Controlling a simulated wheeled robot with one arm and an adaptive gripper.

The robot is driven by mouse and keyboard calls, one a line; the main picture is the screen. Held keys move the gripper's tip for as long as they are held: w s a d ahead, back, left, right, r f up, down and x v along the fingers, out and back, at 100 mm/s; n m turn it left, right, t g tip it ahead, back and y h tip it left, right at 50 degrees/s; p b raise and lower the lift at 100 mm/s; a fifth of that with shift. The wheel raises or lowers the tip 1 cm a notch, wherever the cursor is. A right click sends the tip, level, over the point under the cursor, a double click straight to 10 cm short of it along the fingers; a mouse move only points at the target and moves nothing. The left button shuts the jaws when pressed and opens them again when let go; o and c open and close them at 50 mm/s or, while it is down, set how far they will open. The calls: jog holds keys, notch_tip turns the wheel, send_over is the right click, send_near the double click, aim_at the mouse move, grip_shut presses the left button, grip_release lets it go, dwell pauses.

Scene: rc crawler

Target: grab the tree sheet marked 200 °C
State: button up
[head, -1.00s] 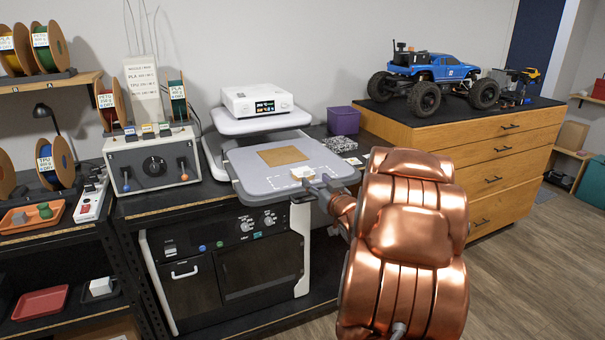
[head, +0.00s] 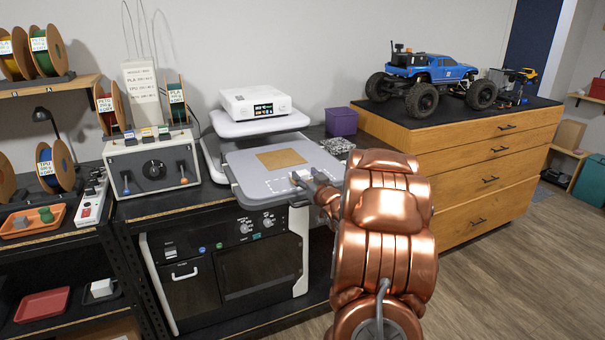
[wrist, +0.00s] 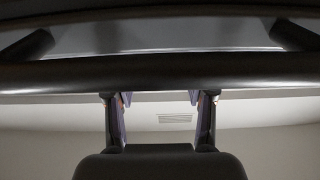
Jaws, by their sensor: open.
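I cannot read a 200 °C mark on any sheet. A grey patterned sheet or block (head: 337,146) lies on the bench behind the press, too small to tell a tree. A plain tan square sheet (head: 281,158) lies on the grey press plate (head: 250,185). My gripper (head: 308,178) is over the plate's right part, beside a small whitish piece; whether they touch is unclear. In the wrist view my gripper (wrist: 160,108) has its two fingers apart with nothing between them. A dark bar crosses above the fingers there. My copper arm hides the bench to the right.
The white press head with a lit screen (head: 255,103) stands behind the plate. A purple bin (head: 341,121) is to its right. A control box (head: 152,163) stands left. The wooden drawer cabinet (head: 490,150) carries a blue crawler (head: 425,75). Floor is clear at right.

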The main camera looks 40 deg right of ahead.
jog(key=shift+w+f, duration=0.1)
jog(key=shift+w, duration=0.05)
jog(key=c, duration=0.9)
jog(key=shift+r, duration=0.2)
